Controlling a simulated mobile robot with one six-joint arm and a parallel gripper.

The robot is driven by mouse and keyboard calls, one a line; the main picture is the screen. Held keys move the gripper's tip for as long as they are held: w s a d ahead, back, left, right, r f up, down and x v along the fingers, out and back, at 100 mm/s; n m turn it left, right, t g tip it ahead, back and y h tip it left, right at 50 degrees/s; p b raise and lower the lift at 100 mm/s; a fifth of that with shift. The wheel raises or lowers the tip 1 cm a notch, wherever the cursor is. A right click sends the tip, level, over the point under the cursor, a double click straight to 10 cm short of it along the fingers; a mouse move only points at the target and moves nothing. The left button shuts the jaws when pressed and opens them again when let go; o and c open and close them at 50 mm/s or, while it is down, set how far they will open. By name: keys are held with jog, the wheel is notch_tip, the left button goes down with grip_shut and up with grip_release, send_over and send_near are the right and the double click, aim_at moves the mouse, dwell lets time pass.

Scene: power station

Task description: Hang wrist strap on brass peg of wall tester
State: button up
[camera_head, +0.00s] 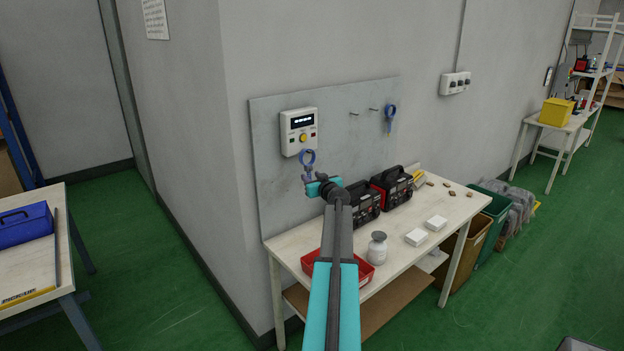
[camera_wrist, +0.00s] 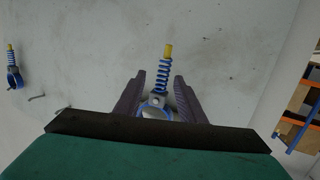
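The wall tester (camera_head: 298,132) is a white box with a dark display and a yellow button, on a grey wall board. A blue wrist strap (camera_head: 307,157) is upright at its lower edge, loop at the top. My gripper (camera_head: 310,183) is just below that loop. A gap shows beside the coil; I cannot tell whether the fingers press on the strap. I cannot make out the tester's brass peg.
Another blue strap (camera_head: 390,115) hangs on the board, right of two small pegs (camera_head: 354,114). The workbench (camera_head: 400,265) below holds black-and-red meters (camera_head: 391,187), a red tray (camera_head: 310,262), a white bottle (camera_head: 377,248) and white boxes (camera_head: 416,237).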

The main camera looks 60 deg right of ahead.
jog(key=shift+s+a, duration=0.1)
jog(key=shift+s, duration=0.05)
jog(key=b+v, duration=0.4)
jog(key=v, duration=0.9)
jog(key=shift+s+b, duration=0.25)
jog(key=shift+b, duration=0.15)
jog(key=shift+a, duration=0.1)
